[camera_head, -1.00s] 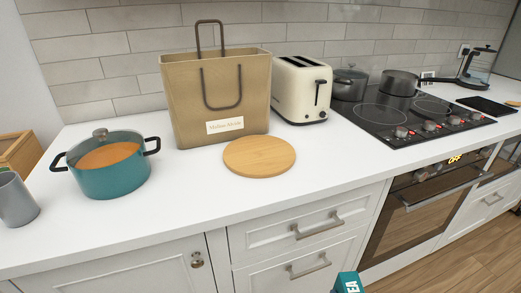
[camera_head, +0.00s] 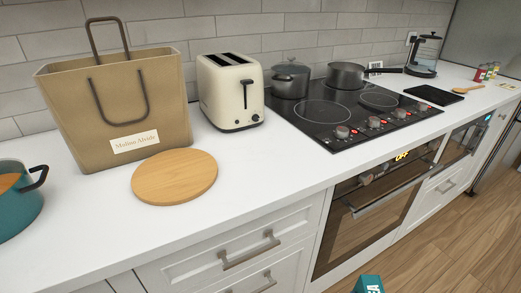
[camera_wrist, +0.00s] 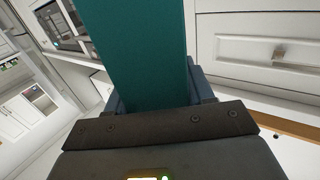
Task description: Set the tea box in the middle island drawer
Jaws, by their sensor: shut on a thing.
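The tea box (camera_wrist: 142,50) is a teal box standing up between the fingers of my gripper (camera_wrist: 160,98) in the wrist view. My gripper is shut on it. In the head view only a top corner of the tea box (camera_head: 369,284) shows at the bottom edge, with part of white lettering; my gripper is below that frame. The island's middle drawer cannot be made out for sure. White closed drawer fronts (camera_head: 232,248) with metal handles show under the counter in the head view. A white panelled front (camera_wrist: 255,42) with a metal handle shows at the right of the wrist view.
The counter holds a teal pot (camera_head: 17,205), paper bag (camera_head: 125,110), round wooden board (camera_head: 175,177), cream toaster (camera_head: 232,92) and black hob (camera_head: 345,110). A closed oven (camera_head: 375,205) is below the hob. Wooden floor (camera_head: 455,225) lies clear at the right.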

